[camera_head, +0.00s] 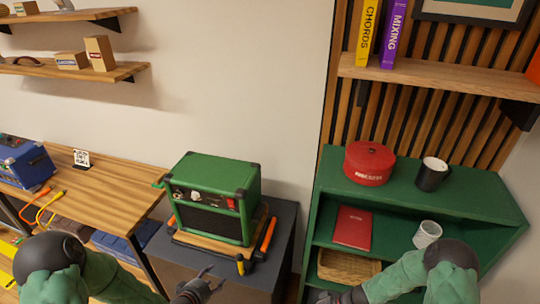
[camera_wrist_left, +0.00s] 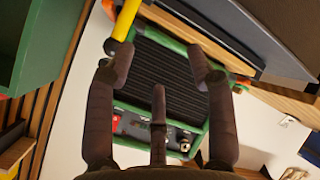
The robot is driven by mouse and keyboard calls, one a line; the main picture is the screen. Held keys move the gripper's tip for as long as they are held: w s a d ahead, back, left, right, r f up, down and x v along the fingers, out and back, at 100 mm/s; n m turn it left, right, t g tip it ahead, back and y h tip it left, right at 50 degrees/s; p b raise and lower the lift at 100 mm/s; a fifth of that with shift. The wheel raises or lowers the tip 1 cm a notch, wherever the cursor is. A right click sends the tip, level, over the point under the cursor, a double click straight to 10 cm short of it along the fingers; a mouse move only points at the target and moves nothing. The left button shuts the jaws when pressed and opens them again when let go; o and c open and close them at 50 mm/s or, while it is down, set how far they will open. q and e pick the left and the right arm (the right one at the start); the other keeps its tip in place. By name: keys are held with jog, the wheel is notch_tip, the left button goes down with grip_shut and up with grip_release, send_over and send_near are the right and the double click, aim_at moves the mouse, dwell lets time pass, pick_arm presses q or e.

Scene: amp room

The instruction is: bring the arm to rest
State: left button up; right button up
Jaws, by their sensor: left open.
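My left gripper (camera_head: 197,286) is low in the head view, in front of the dark stand that holds a green amp (camera_head: 207,185). In the left wrist view, the left gripper (camera_wrist_left: 160,75) has its fingers spread with nothing between them. The amp's black grille (camera_wrist_left: 165,75) shows beyond the fingers, apart from them. My right arm comes in from the right, and its right gripper (camera_head: 338,297) is at the bottom edge, mostly cut off, so its jaws cannot be made out.
The amp sits on a wooden board on the dark stand (camera_head: 270,264), with orange and yellow-handled tools (camera_head: 268,234) beside it. A green shelf unit (camera_head: 470,194) at right holds a red tin (camera_head: 369,163), black mug (camera_head: 432,174), white mug (camera_head: 427,234), red book (camera_head: 352,227) and basket (camera_head: 347,266). A wooden table (camera_head: 105,198) stands left.

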pick_arm(q)
jog(key=s+d+f+m+g, duration=0.2)
jog(key=s+d+f+g, duration=0.2)
jog(key=s+f, duration=0.3)
jog(key=s+d+f+m+g, duration=0.3)
jog(key=s+d+f+g, duration=0.2)
jog(key=s, duration=0.8)
notch_tip(320, 180, down, 2)
jog(key=shift+d+f+g, duration=0.15)
jog(key=shift+f+g, duration=0.05)
jog(key=shift+g, duration=0.5)
pick_arm(e)
jog(key=s+a+f+n+t+h, duration=0.1)
jog(key=s+f+n+h, duration=0.1)
jog(key=s+h, duration=0.4)
jog(key=s+n, duration=0.1)
jog(key=s, duration=0.3)
jog(key=shift+s+a+f, duration=0.2)
jog(key=shift+s+f, duration=0.2)
